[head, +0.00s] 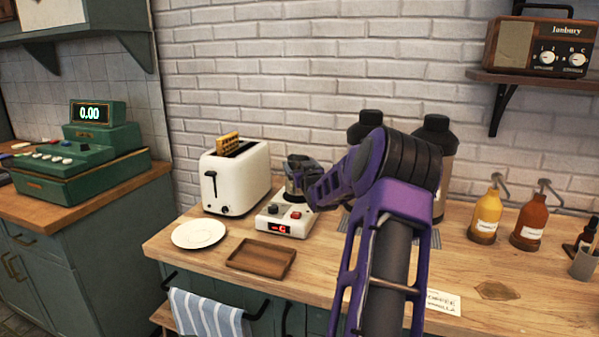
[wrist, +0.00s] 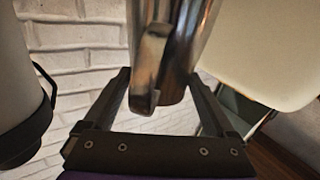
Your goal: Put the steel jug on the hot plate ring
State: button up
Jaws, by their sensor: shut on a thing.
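The steel jug (head: 294,184) is at the hot plate in the head view, partly hidden by my gripper (head: 312,190). In the wrist view the shiny jug (wrist: 183,45) and its curved handle fill the space between the fingers of my gripper (wrist: 160,85). My gripper is shut on the jug. The hot plate (head: 284,222) is a white box with a red display, a knob and a red button. I cannot tell whether the jug's base touches the ring.
A white toaster (head: 231,182) with a slice on top stands close on the left. A white plate (head: 199,233) and an empty wooden tray (head: 262,258) lie in front. Dark bottles (head: 437,160) stand behind my arm. Yellow (head: 486,213) and orange (head: 529,222) bottles stand at right.

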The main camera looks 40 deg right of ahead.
jog(key=shift+f, duration=0.75)
jog(key=shift+f, duration=0.1)
jog(key=o, duration=1.4)
jog(key=shift+o, duration=0.2)
jog(key=v, duration=1.2)
